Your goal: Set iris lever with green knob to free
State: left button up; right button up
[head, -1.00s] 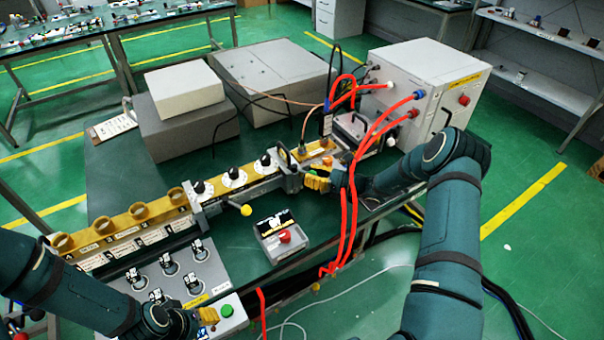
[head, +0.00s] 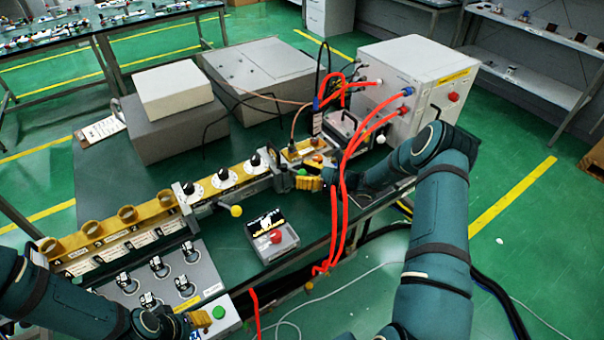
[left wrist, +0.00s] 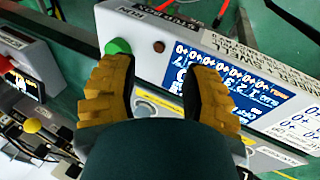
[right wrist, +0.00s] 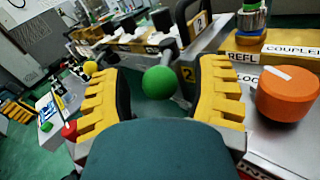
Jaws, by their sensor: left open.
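The iris lever's green ball knob (right wrist: 160,82) sits between the two yellow fingers of my right gripper (right wrist: 163,95) in the right wrist view. The fingers stand open with gaps on both sides of the knob. The lever's dark rod runs up behind the knob. My left gripper (left wrist: 160,85) is open and empty over the control panel; in the head view it shows at the lower left (head: 207,318).
A yellow-knobbed lever (head: 236,211) juts out left of my right gripper. An orange knob (right wrist: 287,95) stands close right of it. Red hoses (head: 336,215) hang near my right wrist. A box with a red button (head: 275,237) sits in front. Green and brown buttons (left wrist: 118,47) lie near my left fingers.

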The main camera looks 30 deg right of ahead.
aim_at(302, 170)
notch_tip(302, 170, up, 10)
dwell(0.6)
